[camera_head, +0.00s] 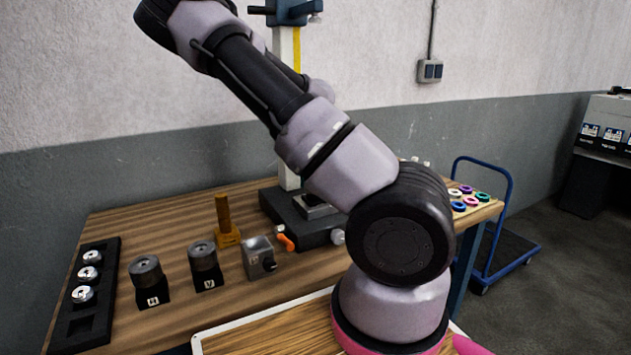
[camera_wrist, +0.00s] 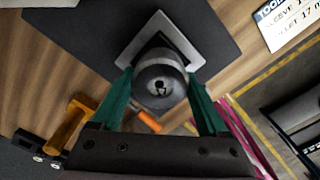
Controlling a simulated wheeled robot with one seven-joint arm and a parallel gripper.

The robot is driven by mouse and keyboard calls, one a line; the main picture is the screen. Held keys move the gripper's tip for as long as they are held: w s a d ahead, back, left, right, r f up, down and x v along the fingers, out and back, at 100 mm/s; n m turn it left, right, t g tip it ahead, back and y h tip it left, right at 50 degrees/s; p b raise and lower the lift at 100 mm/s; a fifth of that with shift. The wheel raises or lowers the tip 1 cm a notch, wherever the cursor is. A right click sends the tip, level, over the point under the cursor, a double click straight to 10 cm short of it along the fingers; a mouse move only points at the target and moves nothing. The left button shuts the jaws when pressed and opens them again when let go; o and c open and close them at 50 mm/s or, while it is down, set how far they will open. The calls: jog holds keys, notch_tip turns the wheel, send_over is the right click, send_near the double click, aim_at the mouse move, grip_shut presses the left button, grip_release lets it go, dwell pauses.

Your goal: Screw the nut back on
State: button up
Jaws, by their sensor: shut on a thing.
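In the wrist view, my gripper (camera_wrist: 160,80) has green fingers on either side of a round grey metal part (camera_wrist: 159,90), seemingly the nut. It is shut on this part, whose face has a dark opening in the middle. A pale, angular square block (camera_wrist: 140,38) lies beneath, on a dark base plate (camera_wrist: 95,30). In the head view, the dark base (camera_head: 290,220) of the tall stand is on the wooden bench, with an orange lever (camera_head: 285,239) in front. My arm crosses this view; the gripper and held part do not show there. The thread is hidden.
A black tray (camera_head: 109,262) with silver parts lies at left. Two grey cylinders (camera_head: 145,268) (camera_head: 203,254) sit on black labelled holders. Coloured rings (camera_head: 471,203) lie at right, near a blue trolley (camera_head: 512,190).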

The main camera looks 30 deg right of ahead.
jog(key=shift+a+f+m, duration=0.1)
jog(key=shift+a+m, duration=0.15)
jog(key=shift+m, duration=0.15)
